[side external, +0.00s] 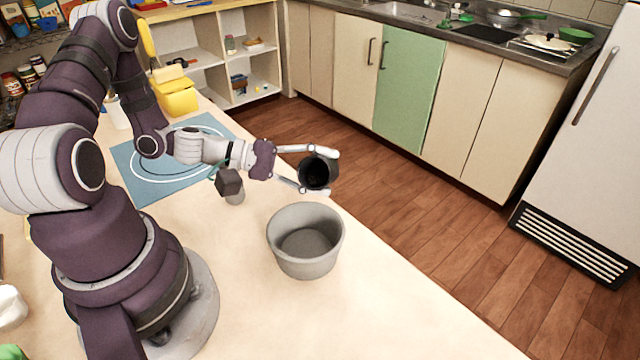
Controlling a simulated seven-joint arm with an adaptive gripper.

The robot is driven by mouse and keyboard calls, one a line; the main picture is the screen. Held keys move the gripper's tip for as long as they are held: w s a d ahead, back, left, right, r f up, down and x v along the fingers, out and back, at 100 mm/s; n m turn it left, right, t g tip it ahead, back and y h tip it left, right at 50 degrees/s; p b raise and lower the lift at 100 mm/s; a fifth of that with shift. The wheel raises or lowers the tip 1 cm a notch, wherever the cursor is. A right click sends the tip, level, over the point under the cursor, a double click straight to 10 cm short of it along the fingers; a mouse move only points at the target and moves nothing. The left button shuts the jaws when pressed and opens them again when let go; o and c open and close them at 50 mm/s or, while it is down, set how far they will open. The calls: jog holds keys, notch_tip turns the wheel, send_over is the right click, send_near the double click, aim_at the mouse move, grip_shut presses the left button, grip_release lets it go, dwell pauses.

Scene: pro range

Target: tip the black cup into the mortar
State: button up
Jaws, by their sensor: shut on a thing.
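The black cup (316,173) is held between the fingers of my gripper (326,172), in the air above and behind the mortar. The cup is tilted, with its dark opening facing the camera. I cannot tell whether anything is inside it. The mortar (304,264) is a grey round bowl, upright on the pale table. I see no contents in the part of its inside that shows. My gripper is shut on the cup and apart from the mortar.
A blue mat (135,173) with white rings lies on the table (400,325) behind my arm. A yellow container (177,97) stands farther back. The table right of the mortar is clear up to its edge. A wooden floor (440,230) and cabinets (410,95) lie beyond.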

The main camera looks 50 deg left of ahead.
jog(key=shift+f+m+t, duration=0.3)
jog(key=shift+f+m, duration=0.05)
jog(key=shift+m, duration=0.15)
dwell(0.3)
jog(key=shift+s+r+m+t, duration=0.1)
jog(key=shift+r+m+t, duration=0.3)
jog(key=shift+m, duration=0.2)
dwell(0.5)
jog(key=shift+s+d+r+m+t, duration=0.25)
jog(key=shift+s+d+m+t, duration=0.15)
jog(key=shift+s+m, duration=0.25)
dwell(0.5)
jog(key=shift+f+m+h, duration=0.3)
jog(key=shift+f+m, duration=0.2)
jog(key=shift+m, duration=0.35)
dwell(0.6)
jog(key=shift+s+d+r+m+t+h+b, duration=0.15)
jog(key=shift+m+t+b, duration=0.1)
jog(key=shift+m, duration=0.3)
jog(key=shift+s+r+m+t+h+b, duration=0.1)
jog(key=shift+r+m+t+h, duration=0.1)
jog(key=shift+m, duration=0.3)
jog(key=shift+s+d+r+m+t+h+b, duration=0.15)
jog(key=shift+m+t+b, duration=0.1)
jog(key=shift+m, duration=0.3)
dwell(1.1)
